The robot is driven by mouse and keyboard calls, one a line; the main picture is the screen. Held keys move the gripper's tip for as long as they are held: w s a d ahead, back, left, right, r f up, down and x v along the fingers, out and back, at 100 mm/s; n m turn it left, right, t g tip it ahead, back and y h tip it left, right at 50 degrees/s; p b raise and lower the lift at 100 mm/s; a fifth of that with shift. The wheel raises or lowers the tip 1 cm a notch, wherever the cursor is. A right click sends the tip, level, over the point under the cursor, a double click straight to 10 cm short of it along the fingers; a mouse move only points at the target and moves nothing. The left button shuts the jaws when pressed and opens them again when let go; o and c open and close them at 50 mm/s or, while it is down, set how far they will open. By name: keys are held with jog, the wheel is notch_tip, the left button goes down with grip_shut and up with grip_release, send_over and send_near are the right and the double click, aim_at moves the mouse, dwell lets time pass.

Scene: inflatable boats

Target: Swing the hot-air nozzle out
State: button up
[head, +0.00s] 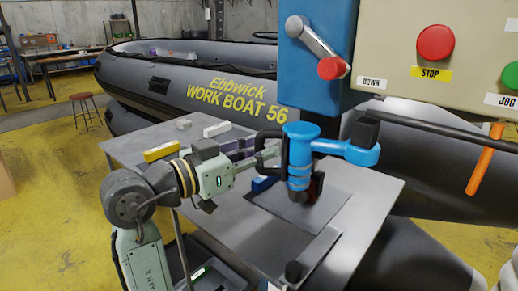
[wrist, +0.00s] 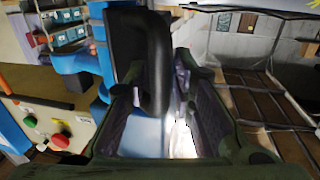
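The blue hot-air nozzle (head: 300,165) hangs below the blue machine column, over a dark plate on the grey table. A black looped handle (head: 284,148) stands on its left side. My gripper (head: 268,155) is at the handle, coming from the left. In the wrist view the handle (wrist: 158,60) stands between my two finger pads (wrist: 172,115), with a bright gap on its right. The fingers are apart. Contact with the handle cannot be told.
A control box (head: 430,50) with a red STOP button and green JOG button overhangs the right side. A red-knobbed lever (head: 331,67) is marked DOWN. The grey table (head: 232,225) carries a yellow block (head: 161,151) and pale blocks. A large grey boat (head: 190,85) lies behind.

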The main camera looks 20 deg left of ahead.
jog(key=shift+c, duration=0.4)
grip_shut()
